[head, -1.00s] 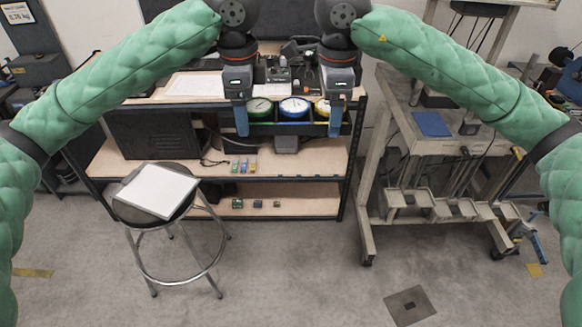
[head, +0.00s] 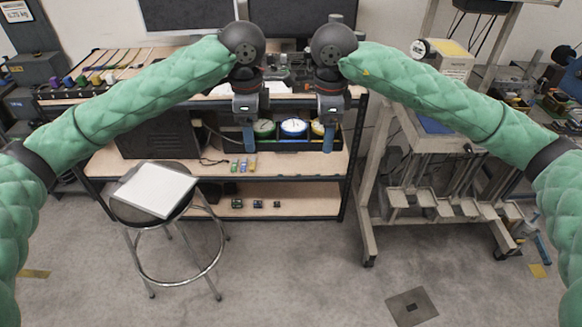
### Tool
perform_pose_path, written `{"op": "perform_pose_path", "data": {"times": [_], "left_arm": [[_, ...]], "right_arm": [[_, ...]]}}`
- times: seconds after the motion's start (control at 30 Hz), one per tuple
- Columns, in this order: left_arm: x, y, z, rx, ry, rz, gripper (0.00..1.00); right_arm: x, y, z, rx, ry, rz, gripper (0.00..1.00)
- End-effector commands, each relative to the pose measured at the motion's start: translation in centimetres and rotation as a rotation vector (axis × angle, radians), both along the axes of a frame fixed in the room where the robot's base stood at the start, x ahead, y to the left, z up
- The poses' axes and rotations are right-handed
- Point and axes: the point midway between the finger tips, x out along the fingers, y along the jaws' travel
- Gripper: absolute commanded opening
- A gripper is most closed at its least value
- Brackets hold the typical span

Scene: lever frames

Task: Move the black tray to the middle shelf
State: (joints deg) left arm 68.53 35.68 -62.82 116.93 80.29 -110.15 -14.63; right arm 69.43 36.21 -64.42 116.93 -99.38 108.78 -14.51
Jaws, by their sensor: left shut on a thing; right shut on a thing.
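The black tray (head: 292,146) is in front of the shelf unit, between the top shelf and the middle shelf (head: 300,166). The fingers hide parts of both ends. I cannot tell whether the tray's underside touches the middle shelf.
A black box (head: 158,137) fills the middle shelf's left side. Small coloured items (head: 243,165) lie near its front edge. A stool (head: 178,210) with a white slab (head: 157,189) stands at front left. A grey cart (head: 385,190) stands close on the right.

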Motion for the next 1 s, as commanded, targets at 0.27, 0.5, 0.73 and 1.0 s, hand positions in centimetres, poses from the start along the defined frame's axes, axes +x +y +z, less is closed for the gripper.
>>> {"op": "perform_pose_path", "data": {"times": [0.27,0.5,0.73,1.0], "left_arm": [[1.4,-0.1,-3.0,-0.002,0.001,-0.001,0.46],[2.5,-0.1,-5.4,-0.001,0.001,-0.001,0.46],[3.7,-0.1,-7.7,-0.002,0.001,0.0,0.46],[5.0,-0.1,-10.5,-0.002,0.001,-0.001,0.46]], "right_arm": [[1.4,0.1,-3.0,0.001,0.0,0.0,0.46],[2.6,0.1,-5.4,0.001,0.0,-0.001,0.46],[3.7,0.1,-7.7,0.001,0.0,0.0,0.46],[5.0,0.1,-10.5,0.001,0.0,0.0,0.46]]}}
